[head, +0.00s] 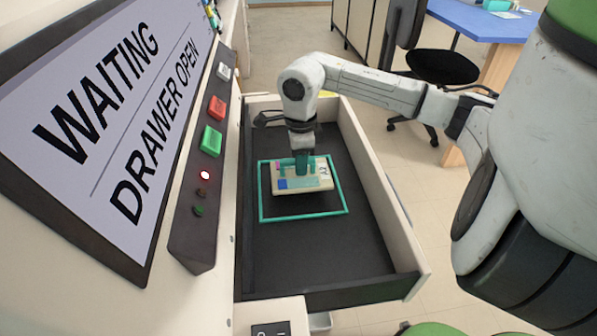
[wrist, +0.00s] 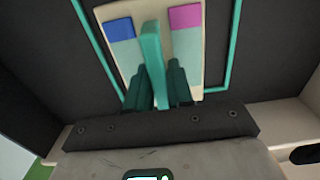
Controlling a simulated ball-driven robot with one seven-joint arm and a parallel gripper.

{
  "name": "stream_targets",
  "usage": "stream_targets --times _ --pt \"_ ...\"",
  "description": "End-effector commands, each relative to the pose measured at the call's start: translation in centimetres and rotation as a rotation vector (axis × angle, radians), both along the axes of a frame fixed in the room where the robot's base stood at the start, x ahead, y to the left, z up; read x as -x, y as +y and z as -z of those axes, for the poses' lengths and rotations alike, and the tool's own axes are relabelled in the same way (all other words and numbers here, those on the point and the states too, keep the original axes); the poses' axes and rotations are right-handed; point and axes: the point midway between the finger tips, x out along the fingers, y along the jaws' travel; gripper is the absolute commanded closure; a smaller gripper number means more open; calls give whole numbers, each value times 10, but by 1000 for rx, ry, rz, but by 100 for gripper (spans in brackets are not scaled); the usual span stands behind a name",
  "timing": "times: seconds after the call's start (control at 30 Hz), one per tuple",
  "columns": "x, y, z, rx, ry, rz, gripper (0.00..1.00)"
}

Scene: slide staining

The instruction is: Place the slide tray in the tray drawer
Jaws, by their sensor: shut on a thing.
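The slide tray (head: 314,184) is a cream block with coloured slides, a teal handle and a label that seems to read A2. My gripper (head: 302,166) is shut on the teal handle from above. In the wrist view the tray (wrist: 187,50) shows blue and pink slide ends, with my gripper's fingers (wrist: 156,85) at the handle. The tray drawer (head: 360,262) is open, with a dark floor and a teal outline (head: 305,217). The tray is over the outlined area, slightly turned against it. I cannot tell whether it touches the floor.
The machine's screen (head: 95,110) reads WAITING, DRAWER OPEN. The drawer's pale side wall (head: 385,190) stands close on the right. A blue table (head: 485,20) is behind.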

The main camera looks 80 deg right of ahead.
Motion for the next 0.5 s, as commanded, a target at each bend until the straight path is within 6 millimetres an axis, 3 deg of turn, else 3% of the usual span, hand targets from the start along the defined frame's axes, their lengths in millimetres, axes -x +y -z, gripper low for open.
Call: stream_targets --times 0.17,0.33,0.5 --pt "-8 -5 12 -1 -1 0 100" --pt "-7 -5 37 -3 -1 1 100" --pt "-6 -6 40 1 0 0 100"
